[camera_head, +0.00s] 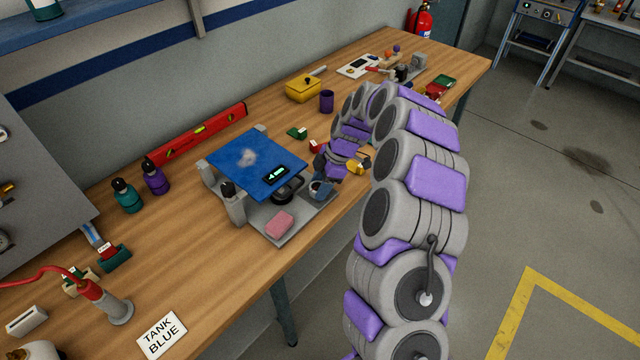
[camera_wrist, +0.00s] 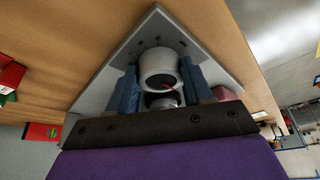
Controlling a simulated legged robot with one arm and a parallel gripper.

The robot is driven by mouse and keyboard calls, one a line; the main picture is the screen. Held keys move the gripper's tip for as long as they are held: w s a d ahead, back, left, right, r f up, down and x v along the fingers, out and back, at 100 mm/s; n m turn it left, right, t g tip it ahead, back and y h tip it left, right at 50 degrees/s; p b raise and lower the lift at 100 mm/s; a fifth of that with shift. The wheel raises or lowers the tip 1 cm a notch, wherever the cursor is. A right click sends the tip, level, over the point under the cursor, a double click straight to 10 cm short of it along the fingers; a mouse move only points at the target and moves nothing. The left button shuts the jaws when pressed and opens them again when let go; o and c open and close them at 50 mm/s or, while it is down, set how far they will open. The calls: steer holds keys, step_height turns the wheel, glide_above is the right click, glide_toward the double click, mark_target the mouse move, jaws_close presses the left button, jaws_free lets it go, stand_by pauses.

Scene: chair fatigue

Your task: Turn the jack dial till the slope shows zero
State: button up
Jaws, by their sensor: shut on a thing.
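A blue plate (camera_head: 240,150) with a pale smudge rests on grey supports above a grey base plate (camera_head: 262,222). A small black slope display (camera_head: 275,175) on its near right corner shows a green mark, with a number too small to read. The jack dial (camera_head: 319,190) is a round grey knob at the right corner of the base. In the head view my gripper (camera_head: 322,178) is partly hidden.
A pink sponge (camera_head: 279,224) lies on the base plate. A red level (camera_head: 198,134), teal bottle (camera_head: 127,195) and purple bottle (camera_head: 155,179) stand behind. A yellow box (camera_head: 303,89) and purple cup (camera_head: 326,101) stand farther back. The table front is mostly clear near the "TANK BLUE" card (camera_head: 161,335).

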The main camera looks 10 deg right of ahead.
steer(key=m, duration=0.2)
steer(key=m+t+p, duration=0.1)
steer(key=shift+s+a+r+m+p, duration=0.1)
steer(key=shift+r+m+p, duration=0.1)
steer(key=shift+m+p, duration=0.15)
steer(key=m+t+p, duration=0.1)
steer(key=m, duration=0.1)
steer(key=shift+a+m, duration=0.1)
steer(key=shift+m, duration=0.25)
steer(key=m+t+h+p, duration=0.1)
steer(key=m+p, duration=0.2)
steer(key=m, duration=0.1)
steer(key=shift+t+h+p, duration=0.4)
steer(key=shift+a+m+h+p, duration=0.1)
steer(key=shift+m+h+p, duration=0.4)
steer(key=shift+m+p, duration=0.9)
steer(key=shift+f+m+t, duration=0.1)
steer(key=shift+m+t, duration=0.2)
steer(key=shift+m, duration=0.1)
steer(key=o, duration=1)
steer(key=shift+f, duration=0.1)
steer(key=shift+o, duration=0.2)
